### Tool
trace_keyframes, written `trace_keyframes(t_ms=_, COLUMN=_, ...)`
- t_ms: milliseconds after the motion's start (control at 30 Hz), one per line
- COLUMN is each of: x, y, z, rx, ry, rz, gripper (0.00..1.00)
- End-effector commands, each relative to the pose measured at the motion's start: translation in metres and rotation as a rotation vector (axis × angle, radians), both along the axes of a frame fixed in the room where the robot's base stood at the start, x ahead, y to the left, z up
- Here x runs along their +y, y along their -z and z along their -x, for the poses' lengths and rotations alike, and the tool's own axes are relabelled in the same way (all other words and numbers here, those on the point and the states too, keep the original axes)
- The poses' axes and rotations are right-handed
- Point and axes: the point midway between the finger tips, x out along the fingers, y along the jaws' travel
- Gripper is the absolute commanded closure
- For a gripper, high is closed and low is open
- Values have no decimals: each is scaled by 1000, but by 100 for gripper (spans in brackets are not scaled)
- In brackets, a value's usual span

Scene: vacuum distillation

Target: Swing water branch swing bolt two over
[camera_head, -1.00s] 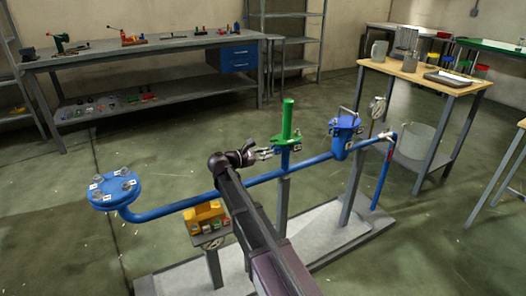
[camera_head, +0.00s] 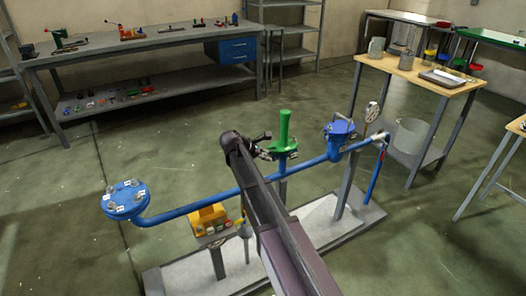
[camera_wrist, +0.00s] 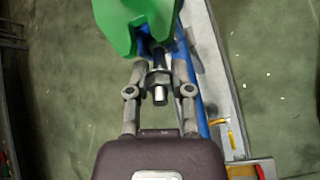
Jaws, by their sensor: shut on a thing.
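The water branch is a blue pipe assembly, with a green upright fitting (camera_head: 284,130) on its blue pipe (camera_head: 205,204). In the wrist view the green fitting (camera_wrist: 135,22) fills the top. A grey swing bolt with a nut (camera_wrist: 158,82) sticks out below a slot in the green fitting, pointing toward my wrist. My gripper (camera_wrist: 158,68) is shut on this bolt, one finger on each side. In the head view my gripper (camera_head: 264,153) is at the left side of the green fitting, and the bolt is too small to tell there. The bolt's hinge end is hidden.
A blue round flange (camera_head: 127,198) with several bolts is at the left pipe end. A blue capped fitting (camera_head: 339,132) stands to the right. A yellow block (camera_head: 207,219) sits under the pipe. A wooden table (camera_head: 425,72) stands at the right.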

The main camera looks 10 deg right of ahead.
Motion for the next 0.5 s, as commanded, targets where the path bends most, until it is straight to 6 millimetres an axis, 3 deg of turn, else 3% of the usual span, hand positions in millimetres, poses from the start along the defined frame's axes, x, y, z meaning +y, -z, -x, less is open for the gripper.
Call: trace_keyframes(t_ms=500, x=-5, y=-4, z=2, rx=34, ry=7, rz=-86, gripper=100)
